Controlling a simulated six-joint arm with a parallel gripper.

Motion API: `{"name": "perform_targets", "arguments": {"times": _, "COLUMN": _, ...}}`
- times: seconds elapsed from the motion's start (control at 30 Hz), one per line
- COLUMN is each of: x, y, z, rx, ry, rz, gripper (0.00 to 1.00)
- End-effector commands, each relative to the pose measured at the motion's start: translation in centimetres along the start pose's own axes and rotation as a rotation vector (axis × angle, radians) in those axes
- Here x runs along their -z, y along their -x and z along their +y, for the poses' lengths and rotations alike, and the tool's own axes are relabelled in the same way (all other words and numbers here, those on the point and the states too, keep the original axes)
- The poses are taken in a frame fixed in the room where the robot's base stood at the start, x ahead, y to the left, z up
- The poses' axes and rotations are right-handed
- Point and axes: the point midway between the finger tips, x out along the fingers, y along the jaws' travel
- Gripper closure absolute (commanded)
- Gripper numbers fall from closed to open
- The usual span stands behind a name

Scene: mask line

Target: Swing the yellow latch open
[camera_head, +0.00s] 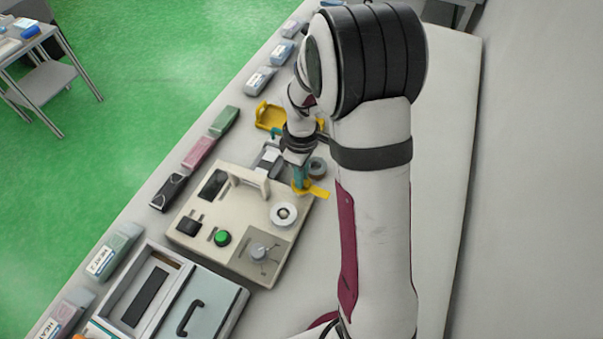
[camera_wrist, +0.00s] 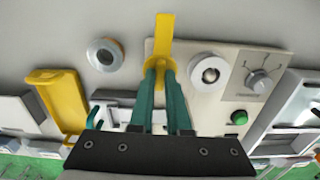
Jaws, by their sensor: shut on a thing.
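The yellow latch (camera_wrist: 165,38) is a flat yellow bar at the edge of the beige panel unit (camera_wrist: 230,60). In the wrist view it points away from my gripper, past the panel's edge. My gripper (camera_wrist: 160,72) has its green fingers shut on the near end of the latch. In the head view the latch (camera_head: 317,191) sticks out to the right from the panel's far right corner, and my gripper (camera_head: 301,180) is at its left end. My fingers hide part of the latch and its pivot.
The panel bears a green button (camera_head: 222,238), a round white-ringed socket (camera_head: 283,214) and a grey knob (camera_head: 258,250). A yellow tray (camera_head: 270,116) and a grey ring (camera_head: 317,168) lie beyond it. A handled box (camera_head: 215,290) stands nearer. Bare table lies right of the panel.

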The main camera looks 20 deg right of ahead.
Motion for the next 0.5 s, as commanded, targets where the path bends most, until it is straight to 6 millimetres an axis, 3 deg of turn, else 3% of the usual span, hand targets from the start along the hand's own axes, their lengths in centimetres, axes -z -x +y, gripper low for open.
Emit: {"name": "perform_targets", "arguments": {"times": 0.5, "x": -0.02, "y": 0.07, "z": 0.01, "rx": 0.000, "ry": 0.053, "rz": 0.000, "gripper": 1.00}}
